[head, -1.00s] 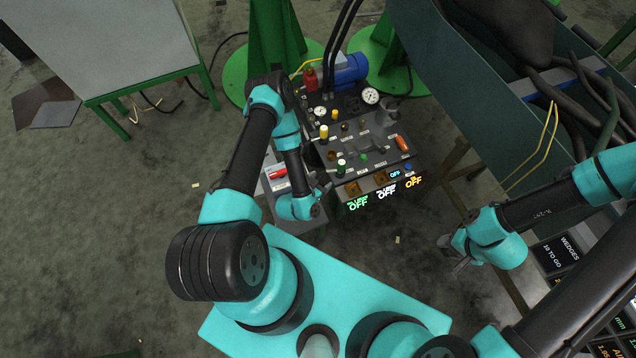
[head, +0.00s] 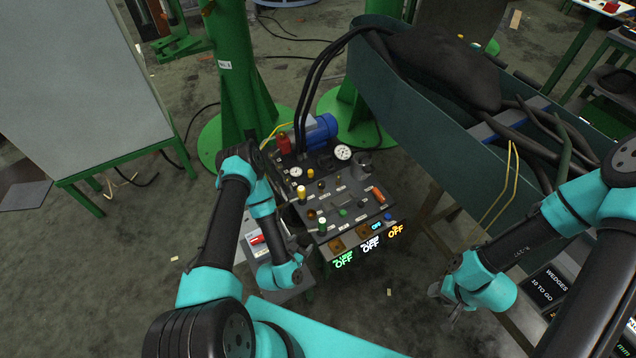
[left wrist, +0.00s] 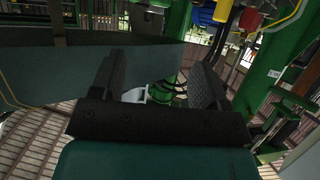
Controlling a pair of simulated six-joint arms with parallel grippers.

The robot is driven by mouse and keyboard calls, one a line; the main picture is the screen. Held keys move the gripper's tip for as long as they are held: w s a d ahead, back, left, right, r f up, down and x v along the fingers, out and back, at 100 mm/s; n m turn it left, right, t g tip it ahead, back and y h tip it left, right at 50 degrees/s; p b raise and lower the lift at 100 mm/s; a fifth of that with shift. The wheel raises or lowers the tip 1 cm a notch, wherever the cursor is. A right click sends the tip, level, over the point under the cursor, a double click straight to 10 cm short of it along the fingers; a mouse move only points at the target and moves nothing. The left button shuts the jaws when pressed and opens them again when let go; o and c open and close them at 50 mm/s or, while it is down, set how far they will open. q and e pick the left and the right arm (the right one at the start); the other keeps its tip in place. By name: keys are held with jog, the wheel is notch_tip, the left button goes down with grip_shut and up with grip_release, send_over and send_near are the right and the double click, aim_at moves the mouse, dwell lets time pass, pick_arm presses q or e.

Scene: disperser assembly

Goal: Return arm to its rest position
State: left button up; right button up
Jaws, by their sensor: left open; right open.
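My left gripper (head: 304,262) is open and empty beside the left front of the control panel (head: 345,205); its fingers are small and partly hidden by the wrist in the head view. The left wrist view shows its two black fingers (left wrist: 160,72) spread apart with nothing between them. My right gripper (head: 444,296) is open and empty, right of the panel and in front of the dark green trough. It appears clear of both.
The panel has gauges, knobs and lit OFF displays (head: 370,244). A blue motor (head: 318,130) sits behind it. A grey box with a red switch (head: 258,239) is at its left. The dark green trough (head: 400,95) holds hoses. Green posts (head: 238,75) stand behind.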

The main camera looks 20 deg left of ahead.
pick_arm(q)
jog(key=s+d+r+n+g, duration=0.1)
jog(key=s+r+n+g, duration=0.1)
jog(key=r+g, duration=0.4)
jog(key=s+r+n+g+h, duration=0.1)
jog(key=s+r+g, duration=0.4)
jog(key=r, duration=0.6)
jog(key=shift+s+d+n+g, duration=0.15)
jog(key=shift+d+n+g, duration=0.25)
jog(key=shift+g, duration=0.4)
dwell(0.3)
